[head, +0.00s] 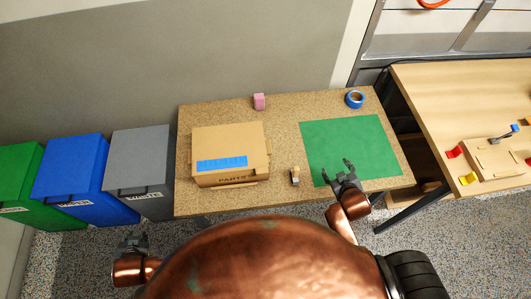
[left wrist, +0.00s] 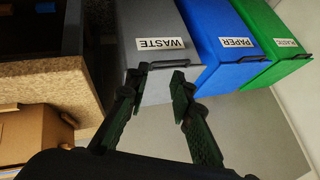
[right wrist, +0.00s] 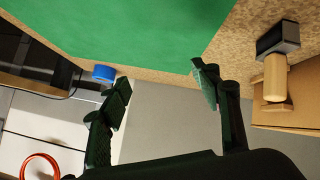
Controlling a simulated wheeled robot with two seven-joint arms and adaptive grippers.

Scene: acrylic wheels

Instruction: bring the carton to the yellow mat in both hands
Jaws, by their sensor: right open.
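The brown carton (head: 225,145), marked PARTS with a blue strip, sits closed on the left part of the speckled table (head: 280,205). Its side shows in the left wrist view (left wrist: 30,132) and right wrist view (right wrist: 300,105). The mat on the table is green (head: 350,145); I see no yellow mat. My left gripper (head: 133,241) is open and empty in front of the table, below the bins and apart from the carton. My right gripper (head: 338,167) is open and empty over the green mat's front edge, right of the carton.
A small wooden-handled tool (head: 295,176) stands between carton and mat. A pink block (head: 259,101) and blue tape roll (head: 354,99) lie at the back. Grey (head: 140,160), blue (head: 72,180) and green (head: 15,185) bins stand left. A wooden workbench (head: 440,95) stands right.

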